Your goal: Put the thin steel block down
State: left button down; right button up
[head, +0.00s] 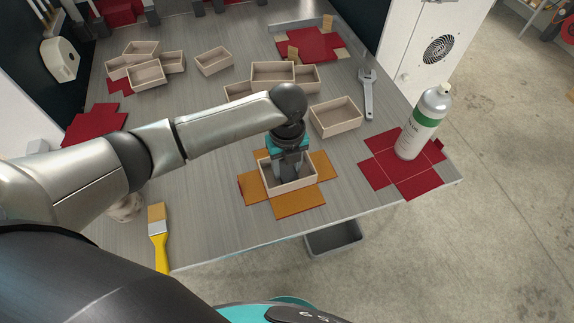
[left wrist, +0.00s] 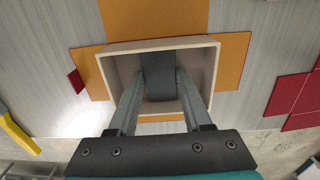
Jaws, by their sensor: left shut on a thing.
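My left gripper (head: 286,178) reaches down into an open wooden box (head: 305,183) near the table's front edge. The box stands on an orange cross-shaped sheet (head: 300,205) whose flaps lie flat around it. In the left wrist view the fingers (left wrist: 158,92) are shut on the thin steel block (left wrist: 158,75), a dark grey piece inside the box walls (left wrist: 212,65). The block's lower end is hidden, so I cannot tell whether it touches the box floor. In the head view the gripper hides most of the block. My right gripper is not in view.
A white and green bottle (head: 424,122) stands on a red sheet (head: 384,160) at the right. A wrench (head: 368,95) and another open box (head: 336,116) lie behind. Several boxes stand further back. A yellow-handled brush (head: 158,236) lies at the front left.

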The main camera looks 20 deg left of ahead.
aim_at(287, 172)
pick_arm(q)
jog(key=shift+c, duration=1.7)
grip_release()
notch_tip(287, 172, up, 12)
jog(key=p, duration=0.1)
jog(key=shift+r, duration=0.15)
jog(key=shift+s, duration=0.1)
